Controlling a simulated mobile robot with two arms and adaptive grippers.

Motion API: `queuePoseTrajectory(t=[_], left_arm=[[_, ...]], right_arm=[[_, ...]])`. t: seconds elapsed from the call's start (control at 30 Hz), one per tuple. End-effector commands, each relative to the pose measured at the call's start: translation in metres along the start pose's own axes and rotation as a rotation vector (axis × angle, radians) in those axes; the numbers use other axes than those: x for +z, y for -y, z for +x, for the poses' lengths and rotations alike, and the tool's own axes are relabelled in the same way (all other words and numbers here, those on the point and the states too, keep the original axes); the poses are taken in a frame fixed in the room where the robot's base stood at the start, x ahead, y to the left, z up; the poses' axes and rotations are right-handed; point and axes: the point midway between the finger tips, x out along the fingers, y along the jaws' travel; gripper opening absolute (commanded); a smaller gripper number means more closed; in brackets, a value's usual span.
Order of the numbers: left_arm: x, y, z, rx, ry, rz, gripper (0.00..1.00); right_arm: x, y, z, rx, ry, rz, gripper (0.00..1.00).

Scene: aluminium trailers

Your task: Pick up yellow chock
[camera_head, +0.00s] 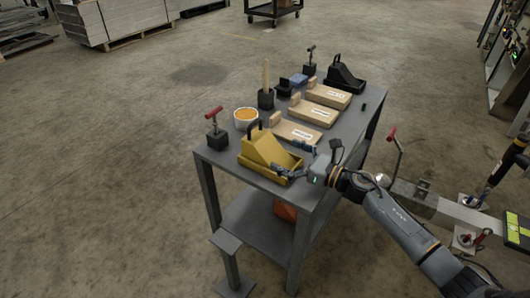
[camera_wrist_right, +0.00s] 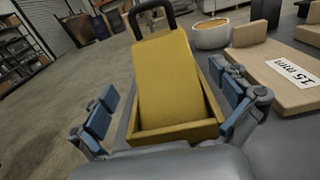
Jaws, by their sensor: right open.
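The yellow chock (camera_head: 264,150) sits in a yellow tray (camera_head: 259,169) at the near left end of the grey table, with a black loop handle at its top. My right gripper (camera_head: 290,160) comes in from the right at the tray's near right side. Its fingers are open and spread. In the right wrist view the chock (camera_wrist_right: 167,82) stands between and ahead of the two fingers (camera_wrist_right: 168,100), with its sloped face toward me and the handle at the far end. I cannot tell whether a finger touches the tray. My left gripper is not in view.
The table (camera_head: 215,160) also holds a red-handled tool (camera_head: 214,128), an orange-filled bowl (camera_head: 246,117), several labelled wooden blocks (camera_head: 297,131) and a black chock (camera_head: 344,77) at the far end. An orange object (camera_head: 285,210) lies on the lower shelf. Open floor lies to the left.

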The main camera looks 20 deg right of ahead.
Motion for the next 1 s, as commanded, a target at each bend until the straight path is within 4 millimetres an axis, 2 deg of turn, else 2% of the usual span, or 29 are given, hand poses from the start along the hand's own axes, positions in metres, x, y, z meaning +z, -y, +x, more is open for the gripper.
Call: queuePoseTrajectory(t=[0.4,0.67,0.77,1.0], left_arm=[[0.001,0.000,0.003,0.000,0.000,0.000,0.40],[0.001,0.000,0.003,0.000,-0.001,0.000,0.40],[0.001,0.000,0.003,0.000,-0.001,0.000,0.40],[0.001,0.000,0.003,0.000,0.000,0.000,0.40]], right_arm=[[-0.003,0.002,0.050,-0.001,0.001,0.002,1.00],[-0.003,0.002,0.053,-0.001,0.000,0.002,1.00],[-0.003,0.002,0.053,-0.001,0.000,0.002,0.84],[-0.003,0.002,0.053,-0.001,0.000,0.002,0.35]])
